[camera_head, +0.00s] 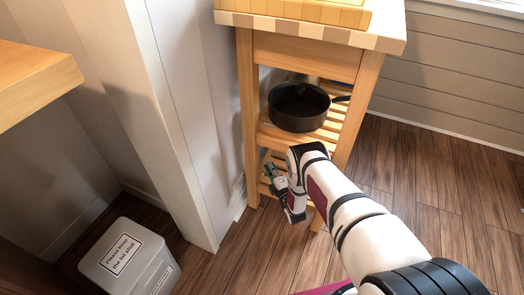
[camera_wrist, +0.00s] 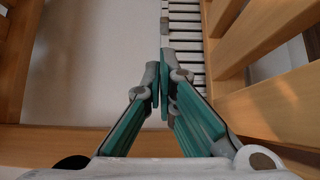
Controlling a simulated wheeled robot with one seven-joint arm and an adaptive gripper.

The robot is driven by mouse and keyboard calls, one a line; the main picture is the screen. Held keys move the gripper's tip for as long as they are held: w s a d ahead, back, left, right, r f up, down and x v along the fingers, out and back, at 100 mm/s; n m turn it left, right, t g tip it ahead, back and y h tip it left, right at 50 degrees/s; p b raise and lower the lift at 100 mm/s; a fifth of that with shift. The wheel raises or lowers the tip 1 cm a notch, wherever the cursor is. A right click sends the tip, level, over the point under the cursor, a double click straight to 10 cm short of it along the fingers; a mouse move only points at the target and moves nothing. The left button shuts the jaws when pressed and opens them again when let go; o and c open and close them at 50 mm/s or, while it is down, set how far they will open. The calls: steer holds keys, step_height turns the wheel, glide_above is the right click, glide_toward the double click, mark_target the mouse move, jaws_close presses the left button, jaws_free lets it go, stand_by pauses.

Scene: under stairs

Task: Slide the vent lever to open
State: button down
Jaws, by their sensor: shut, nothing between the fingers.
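The vent (camera_wrist: 187,38) is a pale strip with dark slots low on the white wall, in the upper middle of the wrist view. A small grey tab (camera_wrist: 164,24) stands at its left edge and looks like the lever. My gripper (camera_wrist: 159,72) has green-sided fingers that are shut and empty. Its tips overlap the vent's left edge, just below the tab in the picture; I cannot tell whether they touch. In the head view my gripper (camera_head: 268,168) reaches in under the wooden cart, and the vent (camera_head: 239,188) shows only partly behind the cart leg.
The wooden cart (camera_head: 306,58) stands over my gripper, with a dark pan (camera_head: 299,106) on its slatted shelf. Its wooden bars (camera_wrist: 262,40) lie close on the right in the wrist view. A grey lidded bin (camera_head: 130,262) stands at lower left. Floor at right is clear.

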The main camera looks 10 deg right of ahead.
steer(key=shift+w, duration=0.1)
steer(key=w+b, duration=0.1)
steer(key=w, duration=0.1)
steer(key=w+a+b, duration=0.1)
steer(key=w+b, duration=0.1)
steer(key=w, duration=0.1)
steer(key=w+b, duration=0.1)
steer(key=w, duration=0.2)
steer(key=shift+w+a+f, duration=0.1)
steer(key=shift+a, duration=0.05)
steer(key=shift+w+a+b, duration=0.1)
steer(key=shift+w+b, duration=0.4)
steer(key=shift+w, duration=0.2)
